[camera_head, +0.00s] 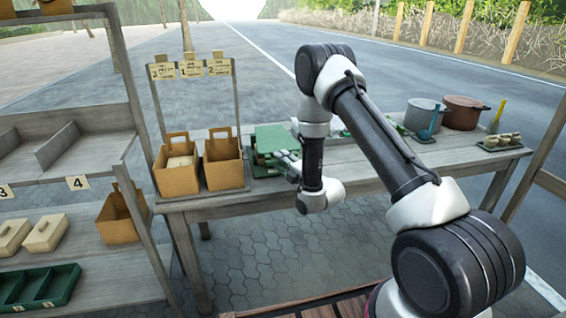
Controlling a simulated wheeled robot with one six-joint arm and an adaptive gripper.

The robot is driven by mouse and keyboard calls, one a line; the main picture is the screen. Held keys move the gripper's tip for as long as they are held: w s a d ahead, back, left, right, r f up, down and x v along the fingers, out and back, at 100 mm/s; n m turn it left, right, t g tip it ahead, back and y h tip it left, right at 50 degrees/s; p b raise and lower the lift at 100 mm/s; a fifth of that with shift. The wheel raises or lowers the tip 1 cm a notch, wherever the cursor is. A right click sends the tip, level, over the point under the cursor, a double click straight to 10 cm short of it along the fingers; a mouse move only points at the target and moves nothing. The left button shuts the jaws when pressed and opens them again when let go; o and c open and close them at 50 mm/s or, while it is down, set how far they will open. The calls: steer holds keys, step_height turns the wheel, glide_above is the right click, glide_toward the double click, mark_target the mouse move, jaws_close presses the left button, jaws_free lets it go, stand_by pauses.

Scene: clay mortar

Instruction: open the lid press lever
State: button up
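A green boxy thing (273,138), which may be the lid press, sits on the wooden table just right of the brown boxes. I cannot make out a lever on it; my arm and gripper cover part of its right side. My gripper (284,160) is at the front right of the green thing, pointing left, small and partly hidden by my wrist. I cannot tell whether it touches the green thing or how far its fingers are apart.
Two brown boxes (223,162) stand at the table's left end under number cards (190,69). A grey pot (423,115), a brown pot (462,112) and a small tray (499,145) stand at its right. A shelf (95,168) with a green tray (40,288) is at left.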

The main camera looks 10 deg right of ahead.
steer(key=shift+c, duration=0.2)
jaws_close()
steer(key=shift+r, duration=0.1)
